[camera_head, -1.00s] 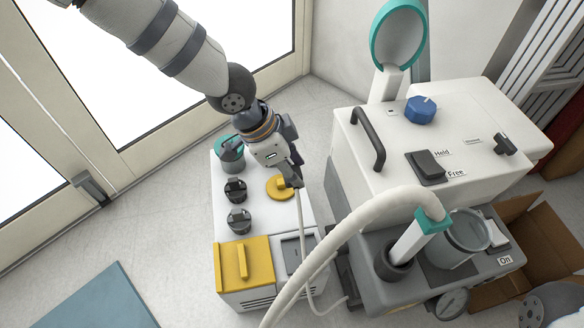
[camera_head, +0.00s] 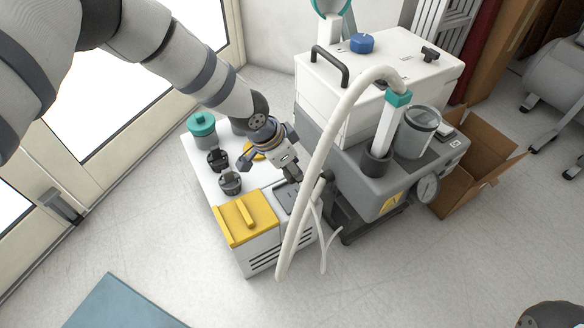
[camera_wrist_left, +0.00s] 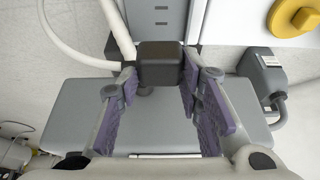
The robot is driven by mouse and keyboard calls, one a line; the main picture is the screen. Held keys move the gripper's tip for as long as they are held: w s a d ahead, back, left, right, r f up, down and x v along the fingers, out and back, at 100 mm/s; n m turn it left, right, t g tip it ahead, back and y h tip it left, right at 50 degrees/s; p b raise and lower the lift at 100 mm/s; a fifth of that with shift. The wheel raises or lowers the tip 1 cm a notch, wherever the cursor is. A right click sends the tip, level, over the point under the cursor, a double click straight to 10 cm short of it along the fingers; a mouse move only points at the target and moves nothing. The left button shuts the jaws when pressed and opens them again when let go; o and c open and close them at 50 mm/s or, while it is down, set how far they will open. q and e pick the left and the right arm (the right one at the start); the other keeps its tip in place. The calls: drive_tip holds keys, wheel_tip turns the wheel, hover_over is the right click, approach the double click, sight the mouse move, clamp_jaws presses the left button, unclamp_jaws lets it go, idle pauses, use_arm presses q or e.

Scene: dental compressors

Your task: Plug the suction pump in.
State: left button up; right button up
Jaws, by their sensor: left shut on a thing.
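My left gripper (camera_head: 298,176) is over the right front part of the low white unit with the yellow lid (camera_head: 246,217). It is shut on a dark block-shaped plug (camera_wrist_left: 160,64), which sits between the fingertips in the left wrist view. A thin pale cord (camera_head: 322,240) hangs below the gripper; its join to the plug is not clear. The larger white and grey machine (camera_head: 365,100) stands just right of the gripper, with a thick white hose (camera_head: 310,170) arching in front. I cannot tell which unit is the suction pump. No socket is clearly visible. My right gripper is out of view.
Black knobs (camera_head: 229,183) and a teal-capped jar (camera_head: 202,124) stand on the low unit. A yellow knob (camera_wrist_left: 296,16) shows in the wrist view. An open cardboard box (camera_head: 475,165) stands at right. A blue mat (camera_head: 122,303) lies at front left; the floor between is clear.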

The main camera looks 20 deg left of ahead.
use_arm(q)
drive_tip(key=shift+d+f, duration=0.15)
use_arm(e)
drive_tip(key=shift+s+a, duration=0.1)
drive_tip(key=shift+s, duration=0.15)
use_arm(q)
drive_tip(key=shift+w, duration=0.1)
drive_tip(key=shift+f, duration=0.1)
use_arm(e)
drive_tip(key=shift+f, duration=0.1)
use_arm(q)
drive_tip(key=shift+f+b, duration=1.45)
drive_tip(key=shift+f, duration=1.4)
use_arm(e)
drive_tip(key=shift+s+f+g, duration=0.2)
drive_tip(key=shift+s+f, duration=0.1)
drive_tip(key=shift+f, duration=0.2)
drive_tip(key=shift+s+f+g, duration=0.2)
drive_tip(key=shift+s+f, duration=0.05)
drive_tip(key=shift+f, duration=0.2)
use_arm(q)
drive_tip(key=shift+r, duration=0.1)
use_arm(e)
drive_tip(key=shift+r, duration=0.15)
use_arm(q)
drive_tip(key=shift+f, duration=0.6)
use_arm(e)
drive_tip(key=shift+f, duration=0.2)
